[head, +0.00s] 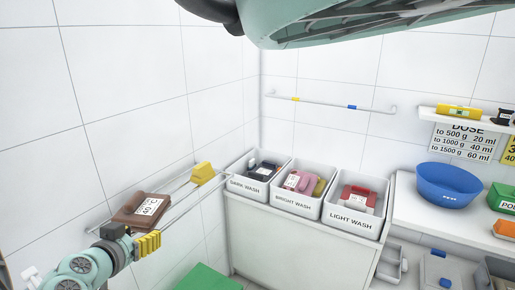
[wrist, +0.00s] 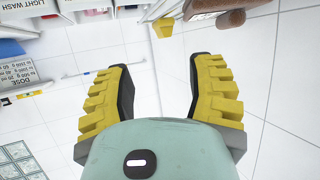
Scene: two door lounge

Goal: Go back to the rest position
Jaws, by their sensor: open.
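My gripper (head: 148,243) is at the lower left of the head view, in front of the wall rack and just below a brown folded item. In the wrist view my gripper (wrist: 163,68) shows its two yellow ridged fingers spread wide apart with only wall between them. It is open and empty. The brown item (head: 139,212) with a white label lies on the wall rack (head: 178,198); brown shapes (wrist: 230,18) also show at the top of the wrist view. No rest position is marked in either view.
Three labelled bins stand on a white cabinet: dark wash (head: 246,187), bright wash (head: 292,204) and light wash (head: 350,224). A yellow block (head: 203,173) sits at the rack's far end. A blue basin (head: 447,186) stands on the right counter. Something green (head: 207,279) is low in front.

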